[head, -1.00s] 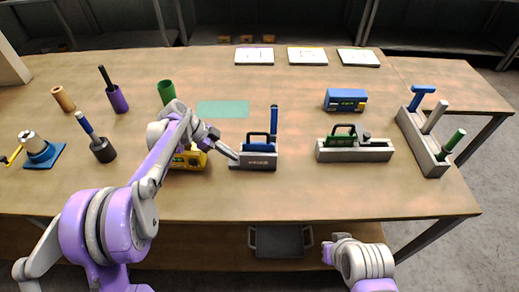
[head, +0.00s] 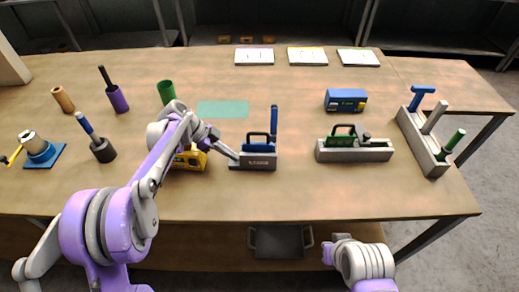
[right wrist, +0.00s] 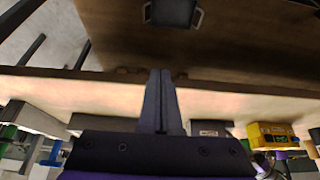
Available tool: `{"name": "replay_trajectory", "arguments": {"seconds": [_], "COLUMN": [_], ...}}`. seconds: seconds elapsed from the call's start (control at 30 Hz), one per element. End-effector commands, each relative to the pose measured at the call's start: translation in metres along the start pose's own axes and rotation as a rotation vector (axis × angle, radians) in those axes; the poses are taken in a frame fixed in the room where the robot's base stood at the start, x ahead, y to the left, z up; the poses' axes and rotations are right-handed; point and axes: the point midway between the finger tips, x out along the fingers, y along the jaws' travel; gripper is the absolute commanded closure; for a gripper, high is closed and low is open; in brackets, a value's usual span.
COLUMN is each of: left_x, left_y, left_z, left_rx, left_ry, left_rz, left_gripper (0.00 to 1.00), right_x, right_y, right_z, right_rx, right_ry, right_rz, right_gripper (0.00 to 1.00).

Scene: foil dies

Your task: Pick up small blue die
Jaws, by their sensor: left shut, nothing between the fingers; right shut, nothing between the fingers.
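A grey holder (head: 253,163) stands at mid-table with a blue loop-handled piece (head: 257,146) seated in it, which looks like the small blue die. A taller blue upright (head: 274,120) rises at the holder's right end. My left gripper (head: 236,155) is shut and empty, with its tip at the holder's left end; I cannot tell if it touches. The holder also shows in the right wrist view (right wrist: 210,128). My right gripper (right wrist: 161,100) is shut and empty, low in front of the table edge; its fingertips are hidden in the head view.
A yellow block (head: 188,160) sits behind my left forearm. A grey holder with a green handle (head: 341,137), a blue labelled block (head: 345,100) and a long grey rack (head: 425,145) stand to the right. A flat green mat (head: 222,109) lies behind. A dark tray (head: 280,241) is below the table.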

Motion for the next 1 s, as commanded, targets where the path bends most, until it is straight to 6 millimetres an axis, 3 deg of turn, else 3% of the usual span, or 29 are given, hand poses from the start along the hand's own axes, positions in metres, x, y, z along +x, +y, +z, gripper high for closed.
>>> {"name": "replay_trajectory", "arguments": {"seconds": [0.47,0.63,0.73,0.87,1.0], "left_x": [0.002,0.002,0.002,0.002,0.002], "left_y": [0.001,0.001,0.001,0.001,0.001], "left_z": [0.002,0.002,0.002,0.002,0.002], "left_rx": [0.001,0.001,0.001,0.001,0.001], "left_ry": [-0.004,-0.004,-0.004,-0.004,-0.004], "left_rz": [0.003,0.003,0.003,0.004,0.004], "left_gripper": [1.00,1.00,1.00,1.00,1.00], "right_x": [0.000,0.004,0.010,0.021,0.029], "right_y": [0.000,0.003,0.008,0.015,0.010], "right_z": [0.000,-0.005,-0.017,-0.048,-0.090], "right_rx": [0.000,-0.075,-0.244,-0.606,-1.059], "right_ry": [0.000,0.008,0.025,0.059,0.094], "right_rz": [0.000,0.027,0.091,0.232,0.421], "right_gripper": [0.98,0.68,0.50,0.26,0.01]}}
